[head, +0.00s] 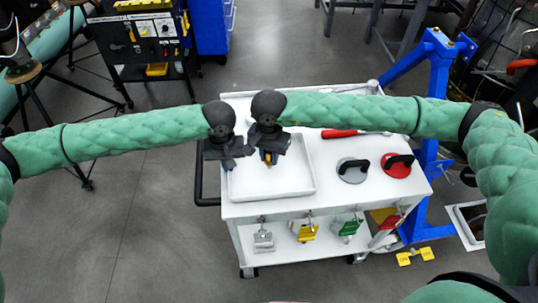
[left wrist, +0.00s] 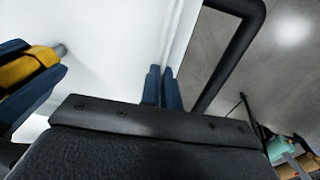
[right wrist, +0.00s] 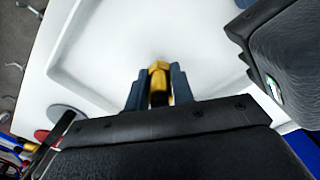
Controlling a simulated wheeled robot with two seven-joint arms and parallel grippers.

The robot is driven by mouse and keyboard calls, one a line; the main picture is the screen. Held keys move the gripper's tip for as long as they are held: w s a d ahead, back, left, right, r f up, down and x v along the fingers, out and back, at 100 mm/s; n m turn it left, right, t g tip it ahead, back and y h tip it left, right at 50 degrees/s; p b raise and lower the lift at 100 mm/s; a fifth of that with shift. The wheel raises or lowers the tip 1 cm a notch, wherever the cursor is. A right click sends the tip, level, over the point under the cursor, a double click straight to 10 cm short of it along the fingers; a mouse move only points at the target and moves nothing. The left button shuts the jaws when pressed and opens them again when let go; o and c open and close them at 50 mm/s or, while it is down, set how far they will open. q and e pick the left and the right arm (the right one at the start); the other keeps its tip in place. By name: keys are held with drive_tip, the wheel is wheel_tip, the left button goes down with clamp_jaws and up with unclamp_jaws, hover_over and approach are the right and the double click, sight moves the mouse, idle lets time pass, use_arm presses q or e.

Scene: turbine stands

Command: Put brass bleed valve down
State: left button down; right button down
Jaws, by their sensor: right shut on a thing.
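The brass bleed valve (right wrist: 159,68) is between the blue fingers of my right gripper (right wrist: 157,88), which is shut on it. In the head view my right gripper (head: 268,160) is over the white tray (head: 272,196), and a little of the valve's brass shows below it. The left wrist view also shows the valve (left wrist: 30,70) at its left edge. My left gripper (head: 228,165) is close beside the right one, over the tray's left part. Its fingers (left wrist: 161,86) are together with nothing between them. Whether the valve touches the tray floor I cannot tell.
The tray is on a white cart (head: 325,205). To its right are a grey disc (head: 350,176) and a red disc (head: 396,168) with black handles, and a red-handled tool (head: 340,133) behind. Padlock-like tags hang below. A blue stand (head: 428,100) rises at right.

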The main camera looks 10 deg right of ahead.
drive_tip(key=shift+f, duration=0.1)
drive_tip(key=c, duration=1.2)
unclamp_jaws()
wheel_tip(320, 180, up, 12)
drive_tip(key=shift+r, duration=0.15)
use_arm(q)
drive_tip(key=c, duration=1.6)
unclamp_jaws()
drive_tip(key=shift+o, duration=0.2)
drive_tip(key=shift+r, duration=0.1)
